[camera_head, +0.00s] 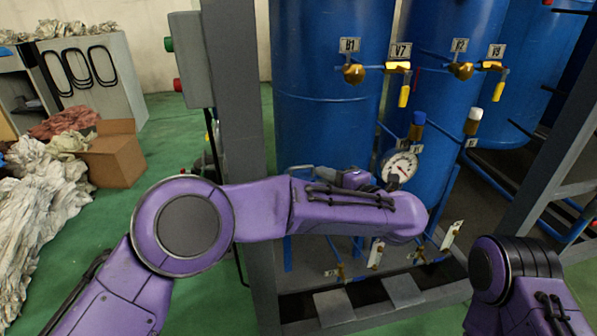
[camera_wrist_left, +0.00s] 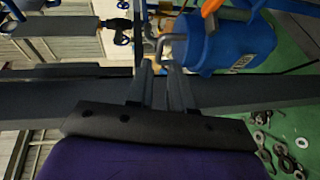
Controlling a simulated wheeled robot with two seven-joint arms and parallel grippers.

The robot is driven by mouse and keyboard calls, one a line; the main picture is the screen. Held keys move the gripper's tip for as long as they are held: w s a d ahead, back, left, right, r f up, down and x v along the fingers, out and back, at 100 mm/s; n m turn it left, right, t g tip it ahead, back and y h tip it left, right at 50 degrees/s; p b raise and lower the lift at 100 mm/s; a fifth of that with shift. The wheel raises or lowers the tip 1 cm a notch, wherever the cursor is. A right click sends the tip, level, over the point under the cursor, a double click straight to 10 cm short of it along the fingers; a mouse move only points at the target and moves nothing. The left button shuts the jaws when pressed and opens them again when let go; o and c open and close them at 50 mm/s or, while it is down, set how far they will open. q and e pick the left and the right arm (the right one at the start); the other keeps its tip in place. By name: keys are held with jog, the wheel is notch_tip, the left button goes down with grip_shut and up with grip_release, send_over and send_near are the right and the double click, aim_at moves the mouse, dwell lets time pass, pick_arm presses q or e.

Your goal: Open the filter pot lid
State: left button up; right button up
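In the left wrist view a blue pot-like vessel (camera_wrist_left: 232,42) lies just beyond my fingers, to the upper right. A grey bent handle or pipe (camera_wrist_left: 165,40) sticks out from its left side, close past the fingertips. I cannot tell for certain that this is the filter pot or its lid. My right gripper is out of view; only part of that arm shows at lower right.
Tall blue tanks (camera_head: 325,50) with labelled brass valves stand behind my left arm. A pressure gauge (camera_head: 399,167) is just above the forearm. A grey post (camera_head: 236,100) stands left of the tanks. A cardboard box (camera_head: 112,155) is on the green floor.

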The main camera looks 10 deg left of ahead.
aim_at(304, 168)
pick_arm(q)
jog(key=x, duration=1)
jog(key=shift+w+a+f, duration=0.1)
jog(key=shift+a, duration=0.2)
grip_shut()
